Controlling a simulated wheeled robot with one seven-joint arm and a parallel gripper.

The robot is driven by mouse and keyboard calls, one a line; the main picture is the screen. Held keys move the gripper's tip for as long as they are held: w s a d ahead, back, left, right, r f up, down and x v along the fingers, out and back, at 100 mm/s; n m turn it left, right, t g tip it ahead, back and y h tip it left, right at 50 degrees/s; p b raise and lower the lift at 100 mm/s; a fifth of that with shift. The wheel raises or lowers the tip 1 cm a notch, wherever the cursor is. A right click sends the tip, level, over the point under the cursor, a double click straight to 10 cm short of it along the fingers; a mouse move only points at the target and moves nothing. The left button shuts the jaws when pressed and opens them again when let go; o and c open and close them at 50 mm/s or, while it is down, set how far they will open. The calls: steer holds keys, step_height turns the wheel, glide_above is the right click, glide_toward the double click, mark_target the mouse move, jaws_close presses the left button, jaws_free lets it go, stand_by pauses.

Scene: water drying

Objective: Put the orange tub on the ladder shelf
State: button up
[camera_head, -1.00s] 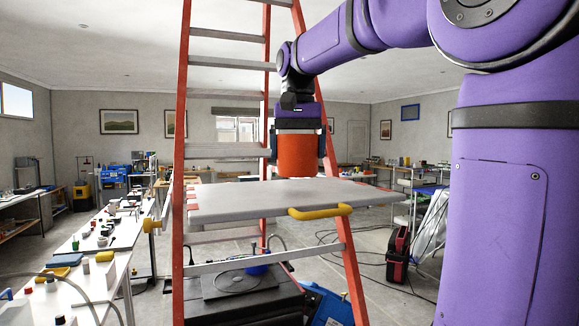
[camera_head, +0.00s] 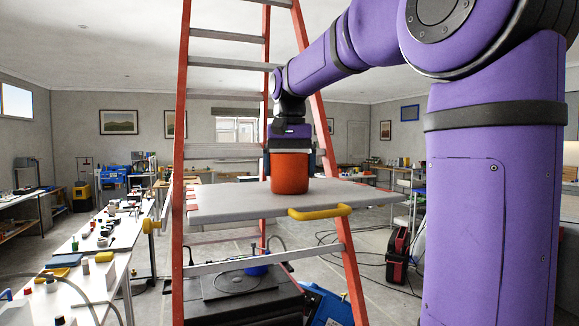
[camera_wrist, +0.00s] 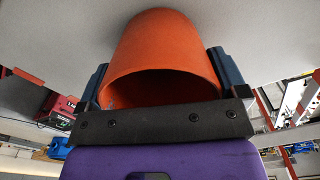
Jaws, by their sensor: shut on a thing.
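The orange tub (camera_head: 290,174) is upright at the ladder shelf (camera_head: 235,205), a grey board set across the red ladder. Its base meets the shelf surface in the head view, and it appears to rest there, toward the back of the board. My gripper (camera_head: 291,150) comes down from above and is shut on the tub, with one finger on each side of its upper part. In the wrist view the tub (camera_wrist: 165,50) fills the space between the two fingers, and its open rim faces the gripper palm. The grey shelf (camera_wrist: 60,35) shows behind it.
The ladder's red rails (camera_head: 180,150) rise on both sides of the shelf. A yellow handle (camera_head: 320,212) is on the shelf's front edge. The shelf surface to the left of the tub is clear. A black case (camera_head: 240,295) sits below. A cluttered white bench (camera_head: 90,270) stands at left.

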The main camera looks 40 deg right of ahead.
steer(key=o, duration=0.6)
step_height(320, 180, up, 12)
steer(key=shift+r, duration=0.1)
stand_by(0.6)
